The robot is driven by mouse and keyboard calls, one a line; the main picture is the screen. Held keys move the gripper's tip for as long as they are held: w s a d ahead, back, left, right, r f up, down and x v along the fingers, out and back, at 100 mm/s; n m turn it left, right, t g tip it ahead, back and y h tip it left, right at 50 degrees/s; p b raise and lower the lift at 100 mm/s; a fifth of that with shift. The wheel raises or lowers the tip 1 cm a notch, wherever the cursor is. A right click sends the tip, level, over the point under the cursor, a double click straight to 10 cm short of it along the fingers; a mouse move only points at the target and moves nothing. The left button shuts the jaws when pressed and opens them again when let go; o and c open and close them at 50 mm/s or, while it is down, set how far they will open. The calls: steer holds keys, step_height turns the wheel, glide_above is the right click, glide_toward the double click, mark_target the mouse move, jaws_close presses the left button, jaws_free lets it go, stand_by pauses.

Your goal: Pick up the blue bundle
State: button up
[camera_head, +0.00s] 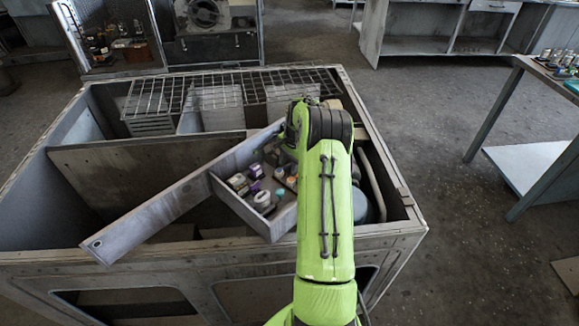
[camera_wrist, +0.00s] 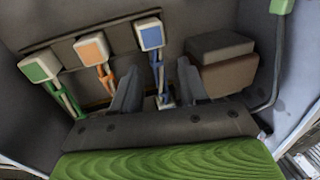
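A gap shows on both sides, and I cannot tell whether the bundle is at fingertip depth. An orange bundle (camera_wrist: 93,50) and a green bundle (camera_wrist: 40,68) of the same shape are to the left. In the head view my green arm reaches into the housing (camera_head: 235,262) and hides the gripper; I cannot make out the bundles there.
Brown blocks (camera_wrist: 225,65) lie right of the fingers. A grey tube (camera_wrist: 277,65) runs down at the far right. In the head view a tray of small parts (camera_head: 262,222) and a long board (camera_head: 160,208) lie left of my arm. A wire rack (camera_head: 225,92) spans the back.

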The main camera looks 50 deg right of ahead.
mark_target(290, 165)
jaws_close()
step_height(290, 165, up, 10)
steer(key=p, duration=0.1)
steer(key=shift+p, duration=0.35)
